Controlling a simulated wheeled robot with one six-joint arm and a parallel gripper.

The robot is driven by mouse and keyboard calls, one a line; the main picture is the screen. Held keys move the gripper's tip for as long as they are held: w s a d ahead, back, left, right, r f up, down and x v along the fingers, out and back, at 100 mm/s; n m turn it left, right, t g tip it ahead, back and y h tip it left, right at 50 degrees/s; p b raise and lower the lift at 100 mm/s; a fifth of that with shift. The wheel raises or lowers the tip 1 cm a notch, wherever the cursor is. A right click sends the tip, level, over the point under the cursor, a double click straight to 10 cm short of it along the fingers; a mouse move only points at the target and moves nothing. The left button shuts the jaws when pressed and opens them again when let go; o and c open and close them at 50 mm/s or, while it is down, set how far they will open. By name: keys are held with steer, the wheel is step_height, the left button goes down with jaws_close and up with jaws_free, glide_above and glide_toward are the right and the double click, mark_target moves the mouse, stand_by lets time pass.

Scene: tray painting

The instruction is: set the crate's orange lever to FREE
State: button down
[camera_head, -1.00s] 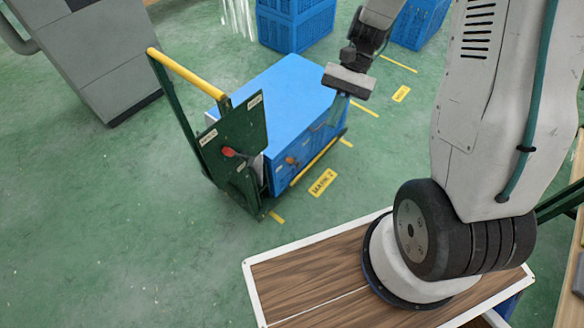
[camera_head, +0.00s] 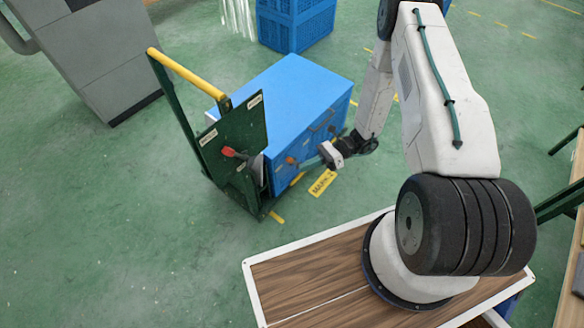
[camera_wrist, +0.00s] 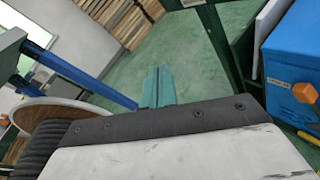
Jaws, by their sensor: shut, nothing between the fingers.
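The blue crate (camera_head: 292,88) sits on a green trolley with a yellow push bar. Its orange lever (camera_head: 291,160) is on the crate's near side, low and toward the left. In the wrist view the lever shows as an orange block (camera_wrist: 304,92) at the right edge, beside a small label too small to read. My gripper (camera_head: 314,161) is just right of the lever in the head view. In the wrist view its teal fingers (camera_wrist: 157,88) are together and empty, pointing left of the lever and apart from it. Which setting the lever stands at cannot be read.
The trolley's green plate (camera_head: 234,135) carries a separate red knob (camera_head: 228,152), left of the crate. A yellow floor label (camera_head: 322,183) lies below my gripper. A wood-topped table (camera_head: 290,285) is at the front. More blue crates (camera_head: 300,25) stand behind. Green floor is open at left.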

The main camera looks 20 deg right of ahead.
mark_target(292, 161)
step_height(292, 161, down, 18)
steer(key=f+m+t+h, duration=0.1)
steer(key=m+t, duration=0.7)
steer(key=m, duration=0.4)
steer(key=w+d+f+m+t+h, duration=0.1)
steer(key=w+d+m+t+h, duration=0.2)
steer(key=w+m, duration=0.1)
steer(key=shift+w+d+f+t, duration=0.2)
steer(key=shift+w+d+t, duration=0.1)
steer(key=shift+w, duration=0.15)
steer(key=x, duration=1)
steer(key=shift+a, duration=0.1)
steer(key=shift+w+d+r, duration=0.25)
steer(key=shift+d+r, duration=0.05)
steer(key=shift+d, duration=0.2)
steer(key=shift+w+d+r, duration=0.25)
steer(key=shift+d+r, duration=0.05)
steer(key=shift+d, duration=0.2)
steer(key=shift+w+d+r, duration=0.35)
steer(key=shift+d+r, duration=0.05)
steer(key=shift+d, duration=0.15)
steer(key=shift+d, duration=0.1)
